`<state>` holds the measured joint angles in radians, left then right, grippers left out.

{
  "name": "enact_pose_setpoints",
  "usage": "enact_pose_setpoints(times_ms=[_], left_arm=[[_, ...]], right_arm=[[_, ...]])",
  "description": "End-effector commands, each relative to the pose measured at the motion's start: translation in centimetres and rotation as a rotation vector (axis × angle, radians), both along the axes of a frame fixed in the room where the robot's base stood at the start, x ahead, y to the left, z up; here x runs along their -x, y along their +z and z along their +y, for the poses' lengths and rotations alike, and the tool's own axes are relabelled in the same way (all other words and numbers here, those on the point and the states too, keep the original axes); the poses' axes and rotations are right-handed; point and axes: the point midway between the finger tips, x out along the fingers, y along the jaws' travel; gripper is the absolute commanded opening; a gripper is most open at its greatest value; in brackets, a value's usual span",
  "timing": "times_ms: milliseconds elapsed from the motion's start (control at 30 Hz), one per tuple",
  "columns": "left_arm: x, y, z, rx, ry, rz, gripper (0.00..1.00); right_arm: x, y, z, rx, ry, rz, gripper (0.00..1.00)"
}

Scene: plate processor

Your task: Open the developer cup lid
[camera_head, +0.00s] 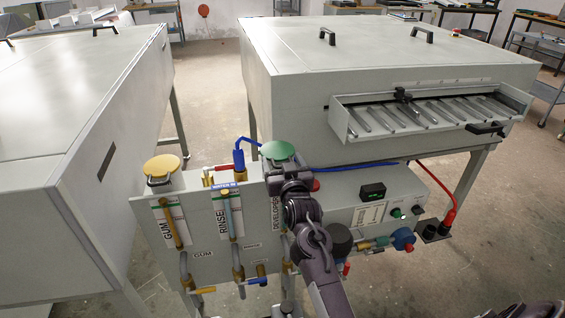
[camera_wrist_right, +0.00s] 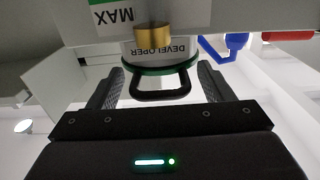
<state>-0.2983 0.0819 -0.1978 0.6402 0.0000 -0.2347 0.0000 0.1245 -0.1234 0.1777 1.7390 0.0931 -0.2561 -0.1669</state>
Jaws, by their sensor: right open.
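The developer cup has a green lid (camera_head: 277,150), lying over the cup's top in the head view. In the right wrist view the lid's green rim (camera_wrist_right: 160,71) and its black loop handle (camera_wrist_right: 160,94) show beside the upside-down word DEVELOPER. My right gripper (camera_head: 284,166) is at the lid's near side. In the wrist view its open fingers (camera_wrist_right: 160,86) stand on both sides of the handle, with a gap on each side. My right arm hides part of the developer cup and panel. My left gripper is not in view.
The gum cup with a yellow lid (camera_head: 162,165) and a blue hose fitting (camera_head: 239,160) stand left of the developer cup. A control box (camera_head: 345,190) with knobs is on the right. The large grey processor (camera_head: 390,60) stands behind.

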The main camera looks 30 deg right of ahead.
Motion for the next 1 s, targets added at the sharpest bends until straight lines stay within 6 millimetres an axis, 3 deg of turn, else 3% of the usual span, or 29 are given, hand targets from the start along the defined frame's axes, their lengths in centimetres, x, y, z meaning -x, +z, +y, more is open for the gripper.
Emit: enact_pose_setpoints(times_ms=[167, 600, 1000], left_arm=[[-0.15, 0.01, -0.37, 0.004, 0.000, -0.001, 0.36], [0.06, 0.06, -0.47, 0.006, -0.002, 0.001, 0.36], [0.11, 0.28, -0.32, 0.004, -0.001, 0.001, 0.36]], right_arm=[[0.02, -0.01, 0.01, 0.000, 0.000, 0.000, 0.73], [0.01, 0.07, 0.00, 0.001, 0.000, -0.002, 0.16], [-0.13, 0.40, -0.04, 0.001, -0.001, -0.002, 0.13]])
